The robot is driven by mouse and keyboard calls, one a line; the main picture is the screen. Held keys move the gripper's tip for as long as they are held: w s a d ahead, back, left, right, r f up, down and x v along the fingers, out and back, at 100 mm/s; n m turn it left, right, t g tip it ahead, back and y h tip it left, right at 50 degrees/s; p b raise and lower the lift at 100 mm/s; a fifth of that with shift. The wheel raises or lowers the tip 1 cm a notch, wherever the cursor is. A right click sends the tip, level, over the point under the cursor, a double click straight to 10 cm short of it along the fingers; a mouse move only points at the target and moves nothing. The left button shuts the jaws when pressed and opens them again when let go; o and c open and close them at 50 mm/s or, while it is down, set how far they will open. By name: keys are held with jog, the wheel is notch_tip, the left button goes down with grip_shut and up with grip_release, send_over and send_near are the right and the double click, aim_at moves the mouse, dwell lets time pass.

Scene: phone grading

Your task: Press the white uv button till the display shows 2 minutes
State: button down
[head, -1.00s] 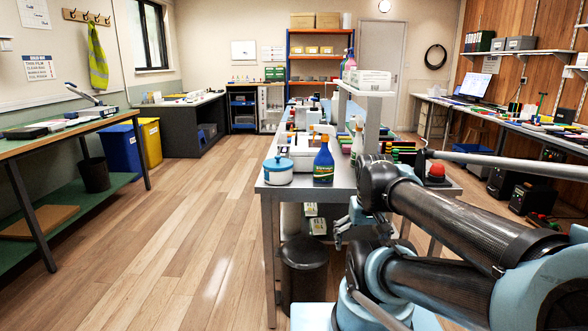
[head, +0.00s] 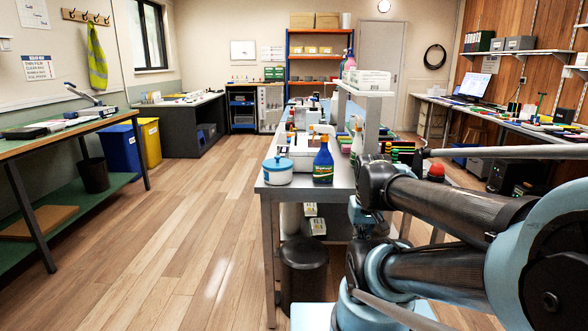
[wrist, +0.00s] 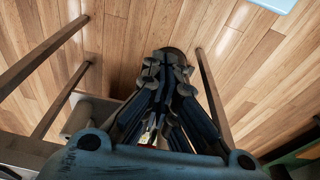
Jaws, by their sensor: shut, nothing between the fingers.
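I cannot make out a white uv button or a display showing minutes in either view. A white box-like thing (head: 301,156) stands on the near end of the centre bench, partly hidden by a spray bottle; I cannot tell what it is. My gripper (wrist: 168,66) shows in the wrist view with its dark fingers together and nothing between them. It points down toward the wooden floor, beside bench legs.
A raised white shelf (head: 362,88) carries boxes. A dark bin (head: 303,272) stands below. The floor on the left is clear.

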dwell(0.8)
jog(key=w+a+r+n+t+y, duration=0.1)
jog(key=w+a+r+n+t, duration=0.1)
jog(key=w+a+r, duration=0.5)
jog(key=w+a+r+n+t+y, duration=0.1)
jog(key=w+r+n, duration=0.1)
jog(key=w+r, duration=0.65)
jog(key=w+a+r+n+t, duration=0.1)
jog(key=w+a, duration=0.4)
jog(key=w, duration=0.2)
jog(key=w+a+r+n+t+y, duration=0.1)
jog(key=w+a+r+n, duration=0.1)
jog(key=w+a, duration=0.4)
jog(key=w+a+r+n+y, duration=0.1)
jog(key=w+a+r, duration=0.1)
jog(key=w+a, duration=0.4)
jog(key=shift+w+r+n+t, duration=0.1)
jog(key=shift+w+n+t, duration=0.1)
jog(key=shift+w, duration=0.7)
jog(key=shift+w+r+n+t, duration=0.1)
jog(key=shift+w+n+t, duration=0.1)
jog(key=shift+w, duration=0.7)
jog(key=w+r+n+t+h, duration=0.1)
jog(key=w+n+h, duration=0.1)
jog(key=w, duration=1)
jog(key=shift+w+r, duration=0.35)
jog(key=shift+r, duration=0.05)
jog(key=shift+a+f, duration=0.1)
jog(key=shift+f, duration=0.05)
